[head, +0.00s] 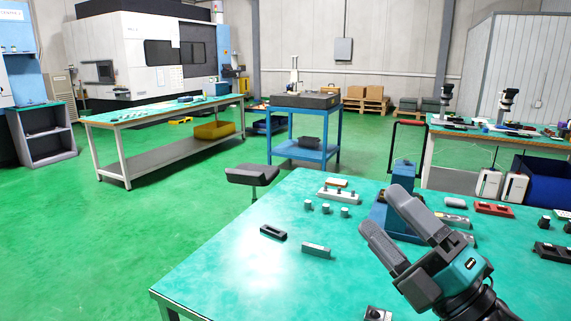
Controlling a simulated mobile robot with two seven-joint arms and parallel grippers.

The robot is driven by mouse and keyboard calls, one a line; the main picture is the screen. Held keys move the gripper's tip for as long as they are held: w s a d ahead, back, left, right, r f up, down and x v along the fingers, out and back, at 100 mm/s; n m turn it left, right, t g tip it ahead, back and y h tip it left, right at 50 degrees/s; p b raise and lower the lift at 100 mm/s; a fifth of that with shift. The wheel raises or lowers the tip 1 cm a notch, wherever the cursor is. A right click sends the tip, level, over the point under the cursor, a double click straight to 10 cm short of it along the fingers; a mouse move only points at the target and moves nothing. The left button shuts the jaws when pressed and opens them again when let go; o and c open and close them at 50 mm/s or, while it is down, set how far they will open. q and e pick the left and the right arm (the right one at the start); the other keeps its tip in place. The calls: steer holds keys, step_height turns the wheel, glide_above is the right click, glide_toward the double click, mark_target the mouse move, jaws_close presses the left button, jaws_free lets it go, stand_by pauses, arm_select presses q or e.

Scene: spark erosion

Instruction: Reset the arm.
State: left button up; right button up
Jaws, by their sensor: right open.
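My right gripper (392,222) comes in from the lower right in the head view. Its two grey fingers are apart and nothing shows between them. It is above the green-topped table (225,262), in front of a blue vise-like fixture (380,213) that it partly hides. My left gripper is not in view.
On the table are a dark block (273,232), a light grey block (316,250), several small cylinders (325,208), a white holder (338,194) and a red part (494,209). The table's left front area is clear. A stool (252,174) stands behind it.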

steer(key=s+d+f+m+g+h, duration=0.1)
steer(key=d+f+m+h, duration=0.2)
steer(key=f+m+h, duration=0.3)
steer(key=s+d+f+m+g+h, duration=0.1)
steer(key=d+f+m+g+h, duration=0.1)
steer(key=d+f+m+h, duration=0.4)
steer(key=d+f+m+g+h, duration=0.1)
steer(key=f+m+h, duration=0.3)
steer(key=f+m, duration=0.4)
steer(key=s+a+f+m+g+y, duration=0.1)
steer(key=s+f+m+g, duration=0.1)
steer(key=s+f+g, duration=0.55)
steer(key=s+a+f+m+g+y, duration=0.1)
steer(key=s+a+f+m+g, duration=0.25)
steer(key=s, duration=0.65)
steer(key=w+a+f+n+t+y, duration=0.1)
steer(key=w+f+t, duration=0.6)
steer(key=f, duration=0.4)
steer(key=shift+w, duration=0.15)
